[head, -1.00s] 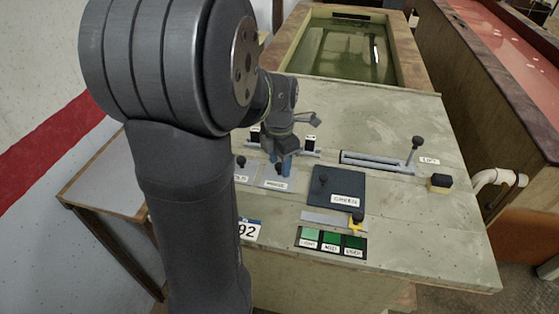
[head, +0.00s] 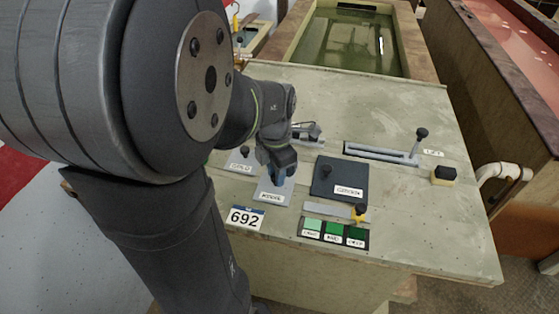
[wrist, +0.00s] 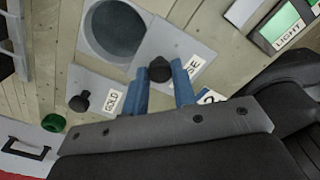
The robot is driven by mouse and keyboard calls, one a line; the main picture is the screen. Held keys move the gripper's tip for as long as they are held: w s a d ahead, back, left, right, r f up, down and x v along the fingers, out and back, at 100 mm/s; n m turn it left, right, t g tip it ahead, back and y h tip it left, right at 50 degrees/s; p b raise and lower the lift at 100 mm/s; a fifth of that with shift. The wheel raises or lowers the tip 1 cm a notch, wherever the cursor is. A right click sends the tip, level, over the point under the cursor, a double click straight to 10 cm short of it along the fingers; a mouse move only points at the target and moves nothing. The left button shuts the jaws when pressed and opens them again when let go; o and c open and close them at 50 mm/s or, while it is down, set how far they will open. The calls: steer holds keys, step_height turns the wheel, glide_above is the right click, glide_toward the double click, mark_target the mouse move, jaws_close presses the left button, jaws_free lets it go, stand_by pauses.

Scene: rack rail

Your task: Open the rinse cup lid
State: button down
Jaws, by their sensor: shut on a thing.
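The rinse cup lid (head: 272,191) is a flat grey plate with a white label at its front edge. In the wrist view the lid (wrist: 187,38) has a black knob (wrist: 159,69), and its label is partly hidden by a finger. My gripper (wrist: 159,76) has blue fingers shut on that knob. In the head view my gripper (head: 277,181) points down over the lid. The wrist view shows a round, dark cup opening (wrist: 112,30) uncovered beside the lid. In the head view my gripper and wrist hide that opening.
A grey plate with a knob (head: 240,162) lies left of the lid. A dark square lid (head: 338,178) lies close on the right, with a yellow-handled slider (head: 335,210) in front. A long lever slot (head: 380,153) is further right. A 692 tag (head: 246,217) is near the front edge.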

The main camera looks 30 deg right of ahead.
steer(key=shift+s+a, duration=0.1)
steer(key=shift+s, duration=0.05)
steer(key=c, duration=1.2)
jaws_free()
steer(key=shift+o, duration=0.2)
step_height(320, 180, up, 18)
steer(key=shift+f, duration=0.25)
steer(key=shift+f, duration=0.1)
step_height(320, 180, down, 17)
steer(key=shift+f, duration=0.2)
steer(key=shift+r, duration=0.15)
